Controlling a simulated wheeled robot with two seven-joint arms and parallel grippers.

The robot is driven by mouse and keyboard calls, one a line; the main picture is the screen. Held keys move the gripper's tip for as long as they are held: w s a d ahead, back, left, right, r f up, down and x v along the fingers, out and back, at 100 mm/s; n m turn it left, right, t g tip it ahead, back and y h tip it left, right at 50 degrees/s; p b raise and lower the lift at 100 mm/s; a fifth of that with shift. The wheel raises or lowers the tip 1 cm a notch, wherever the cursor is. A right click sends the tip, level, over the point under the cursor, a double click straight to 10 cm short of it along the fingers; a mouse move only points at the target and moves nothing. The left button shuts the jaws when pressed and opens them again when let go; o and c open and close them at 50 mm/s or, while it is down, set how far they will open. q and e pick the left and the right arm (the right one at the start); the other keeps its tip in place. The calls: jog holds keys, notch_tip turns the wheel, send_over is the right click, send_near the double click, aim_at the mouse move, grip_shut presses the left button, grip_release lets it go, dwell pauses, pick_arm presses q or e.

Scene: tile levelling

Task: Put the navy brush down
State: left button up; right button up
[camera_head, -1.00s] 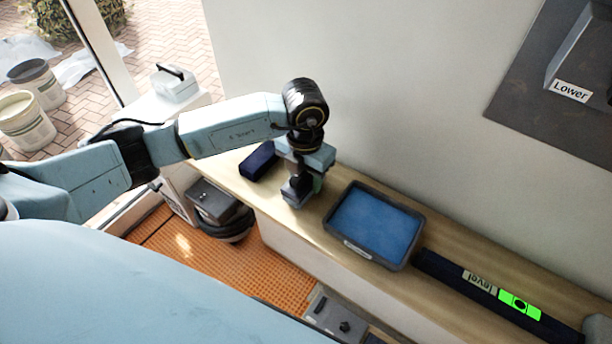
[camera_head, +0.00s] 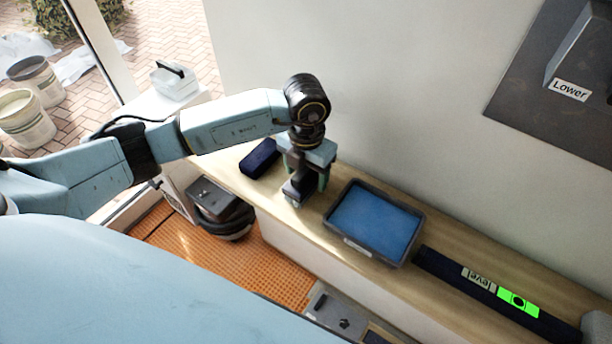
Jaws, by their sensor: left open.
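A navy block (camera_head: 259,158), which looks like the navy brush, lies on the wooden shelf (camera_head: 480,272) at its left end. My left gripper (camera_head: 305,190) points down over the shelf, just right of this block and apart from it. Its jaws are open, with a dark finger in front and a teal-sided one behind. I cannot make out anything held between them. The fingertips are close to the shelf top; whether they touch it is unclear. My right gripper is out of view.
A dark tray with a blue inside (camera_head: 345,243) stands right of my gripper. A navy level with a green label (camera_head: 440,268) lies further right. The wall rises behind the shelf, with a "Lower" sign (camera_head: 569,90). Orange matting (camera_head: 270,277) is below.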

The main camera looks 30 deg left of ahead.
pick_arm(q)
jog(key=r, duration=0.7)
jog(key=a+r+b, duration=0.1)
jog(key=r, duration=0.3)
jog(key=shift+r, duration=0.25)
jog(key=shift+d, duration=0.1)
